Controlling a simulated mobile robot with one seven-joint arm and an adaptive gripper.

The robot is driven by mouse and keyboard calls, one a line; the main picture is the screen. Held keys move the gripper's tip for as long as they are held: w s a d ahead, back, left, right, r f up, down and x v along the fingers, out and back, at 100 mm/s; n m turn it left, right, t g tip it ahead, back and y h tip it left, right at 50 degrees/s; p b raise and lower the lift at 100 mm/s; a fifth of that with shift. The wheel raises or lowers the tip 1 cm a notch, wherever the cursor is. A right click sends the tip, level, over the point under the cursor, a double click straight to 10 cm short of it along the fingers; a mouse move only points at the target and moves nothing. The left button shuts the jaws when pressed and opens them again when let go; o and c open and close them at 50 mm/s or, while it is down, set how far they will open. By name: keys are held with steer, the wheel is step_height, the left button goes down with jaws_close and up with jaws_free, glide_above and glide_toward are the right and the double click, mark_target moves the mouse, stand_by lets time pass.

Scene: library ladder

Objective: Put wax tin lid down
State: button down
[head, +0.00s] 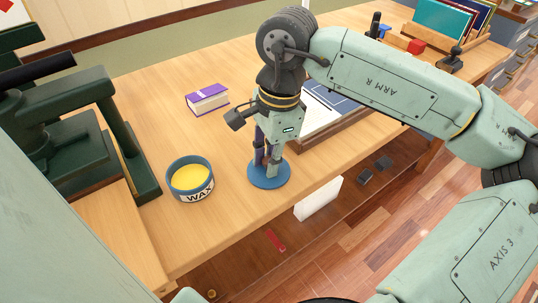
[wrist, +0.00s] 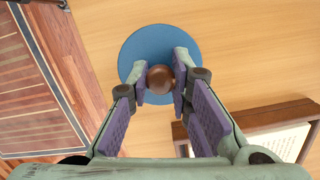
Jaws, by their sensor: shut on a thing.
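The wax tin lid is a flat blue disc (head: 268,174) with a round brown knob (wrist: 160,79). It is at the front part of the wooden table in the head view and also shows in the wrist view (wrist: 137,48). My gripper (head: 266,160) points down over it and is shut on the knob, one finger on each side. The lid looks level, at or just above the table top; I cannot tell whether it touches. The open wax tin (head: 194,190), blue with yellow wax and a WAX label, stands to the left of the lid.
A purple book (head: 207,98) lies behind the tin. A dark green press (head: 75,135) stands at the left. A wooden-framed board with papers (head: 325,115) is close to the right of my gripper. The table's front edge is near the lid. Bare table lies between tin and book.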

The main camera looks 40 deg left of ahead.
steer(key=shift+f+b, duration=0.25)
steer(key=shift+b, duration=0.05)
steer(key=c, duration=1.5)
jaws_free()
steer(key=shift+r, duration=0.1)
steer(key=shift+o, duration=0.2)
step_height(320, 180, up, 12)
steer(key=w, duration=0.1)
steer(key=shift+d+r, duration=0.2)
steer(key=shift+d, duration=0.2)
steer(key=shift+f, duration=0.1)
